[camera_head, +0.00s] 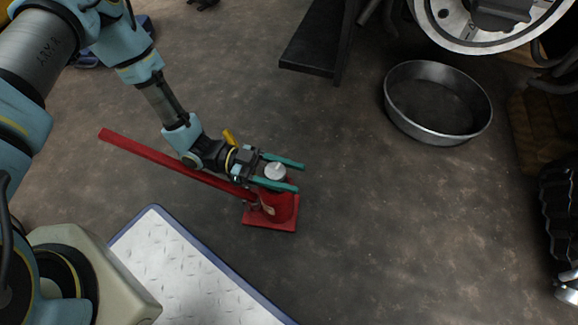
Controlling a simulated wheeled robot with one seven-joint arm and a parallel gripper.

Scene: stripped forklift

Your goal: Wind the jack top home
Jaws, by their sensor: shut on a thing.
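A red bottle jack (275,206) stands upright on the floor near the middle of the head view. Its square base (262,224) is flat on the floor, and a long red handle (165,161) runs from it up to the left. The jack's round silver top (275,170) sits above the body. My gripper (299,177) reaches in from the left with its two teal fingers on either side of the top. It is shut on the top. The lower finger hides part of the jack's body below the top.
A round metal pan (437,102) lies on the floor at the upper right. A dark metal piece (318,45) stands at the top, and a wheel (489,22) is at the top right. A blue-edged tread plate (185,272) lies at the lower left. Floor right of the jack is clear.

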